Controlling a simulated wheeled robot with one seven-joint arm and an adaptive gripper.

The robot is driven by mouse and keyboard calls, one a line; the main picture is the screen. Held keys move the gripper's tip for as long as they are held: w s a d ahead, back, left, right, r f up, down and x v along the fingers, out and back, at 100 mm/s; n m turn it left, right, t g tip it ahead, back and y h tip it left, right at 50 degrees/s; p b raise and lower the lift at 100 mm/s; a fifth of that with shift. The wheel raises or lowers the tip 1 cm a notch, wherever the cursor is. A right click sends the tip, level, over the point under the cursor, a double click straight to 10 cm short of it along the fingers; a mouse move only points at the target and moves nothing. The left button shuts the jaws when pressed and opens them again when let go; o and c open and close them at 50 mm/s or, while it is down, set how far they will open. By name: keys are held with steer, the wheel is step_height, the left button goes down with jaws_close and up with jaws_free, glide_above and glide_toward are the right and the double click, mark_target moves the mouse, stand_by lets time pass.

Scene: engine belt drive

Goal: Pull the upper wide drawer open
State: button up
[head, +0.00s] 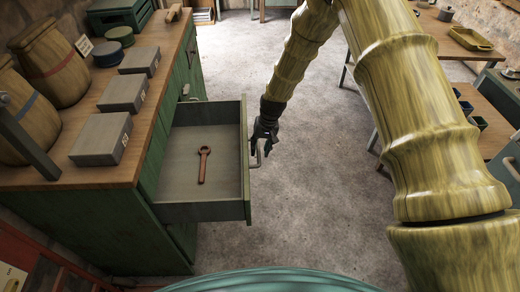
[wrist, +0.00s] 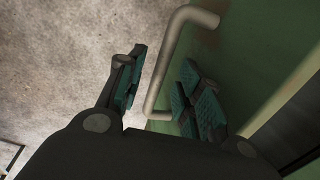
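The upper wide drawer (head: 196,213) of the green cabinet stands pulled well out, its grey inside showing. A reddish-brown wrench (head: 203,165) lies in it. The drawer's grey bar handle (head: 256,158) is on its front face, and the bar also shows in the wrist view (wrist: 160,70). My gripper (head: 263,138) is at the handle. In the wrist view its teal-padded fingers (wrist: 165,95) stand apart, one on each side of the bar. Gaps show beside the bar, so I see no firm clamp. The drawer's green front lies behind the right finger.
The wooden cabinet top (head: 160,90) carries grey boxes (head: 101,138), sacks (head: 52,62) and round tins (head: 108,54). Bare concrete floor (head: 315,190) lies open to the right of the drawer. Tables with trays (head: 470,39) stand at the right.

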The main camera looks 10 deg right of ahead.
step_height(320, 180, up, 11)
steer(key=d, duration=0.2)
stand_by(0.3)
steer(key=shift+s+d, duration=0.1)
steer(key=s+d+f+h+p, duration=0.1)
steer(key=s+d+f, duration=0.1)
steer(key=s+f, duration=0.65)
steer(key=s+d+f+p, duration=0.1)
steer(key=s+d+f, duration=0.1)
steer(key=s+f, duration=0.7)
steer(key=s+d+f, duration=0.1)
steer(key=s, duration=1.3)
steer(key=s+d+f+h+p, duration=0.1)
steer(key=s+d, duration=0.1)
steer(key=s, duration=1.2)
steer(key=shift+s+d+n, duration=0.3)
steer(key=shift+s+n, duration=0.1)
steer(key=shift+w, duration=0.1)
